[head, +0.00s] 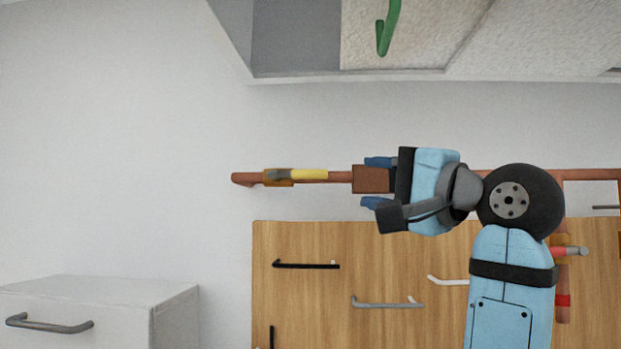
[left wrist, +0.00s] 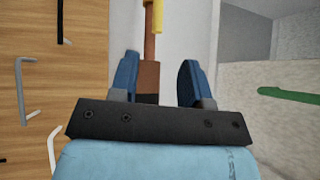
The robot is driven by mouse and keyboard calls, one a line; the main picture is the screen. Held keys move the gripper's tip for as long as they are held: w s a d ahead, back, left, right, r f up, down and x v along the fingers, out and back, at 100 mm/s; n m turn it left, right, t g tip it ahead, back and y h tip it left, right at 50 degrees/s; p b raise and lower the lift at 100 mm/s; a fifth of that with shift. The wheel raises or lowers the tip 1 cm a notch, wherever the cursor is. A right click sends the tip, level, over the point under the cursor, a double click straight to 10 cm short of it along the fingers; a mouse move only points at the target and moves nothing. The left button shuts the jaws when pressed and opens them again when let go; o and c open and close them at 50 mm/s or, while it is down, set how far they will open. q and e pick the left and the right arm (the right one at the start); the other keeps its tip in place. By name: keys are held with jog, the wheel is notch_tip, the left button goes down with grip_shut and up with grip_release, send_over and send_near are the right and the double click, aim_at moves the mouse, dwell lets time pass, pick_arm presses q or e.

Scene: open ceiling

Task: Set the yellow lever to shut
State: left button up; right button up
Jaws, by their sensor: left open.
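The yellow lever (head: 309,174) lies along a copper-coloured pipe (head: 340,177) that runs level across the wall, so it is in line with the pipe. Its grey pivot end sits on a brass-coloured valve body (head: 279,178) near the pipe's left end. In the left wrist view a bit of the yellow lever (left wrist: 158,3) shows at the top edge. My left gripper (head: 376,182) is open, to the right of the lever and apart from it. Its fingers (left wrist: 157,78) stand on either side of a brown block (left wrist: 147,80) on the pipe; contact is unclear. My right gripper is out of view.
A wooden cabinet front (head: 300,241) with several handles lies below the pipe. An upper cabinet (head: 297,38) with a green handle (head: 387,28) hangs above. A white drawer unit (head: 120,293) stands lower left. A red lever (head: 566,252) shows right of my arm. Wall left of the pipe is clear.

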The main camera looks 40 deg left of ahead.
aim_at(315, 174)
pick_arm(q)
jog(key=shift+h, duration=0.3)
jog(key=a+p, duration=0.1)
jog(key=a, duration=0.3)
jog(key=a+r+p, duration=0.1)
jog(key=a, duration=0.3)
jog(key=a+r+p, duration=0.1)
jog(key=a, duration=0.3)
jog(key=shift+w+a+r, duration=0.1)
jog(key=shift+w+r, duration=0.05)
jog(key=shift+w, duration=0.2)
jog(key=shift+a+p, duration=0.4)
jog(key=shift+a, duration=0.3)
jog(key=shift+c, duration=0.3)
grip_shut()
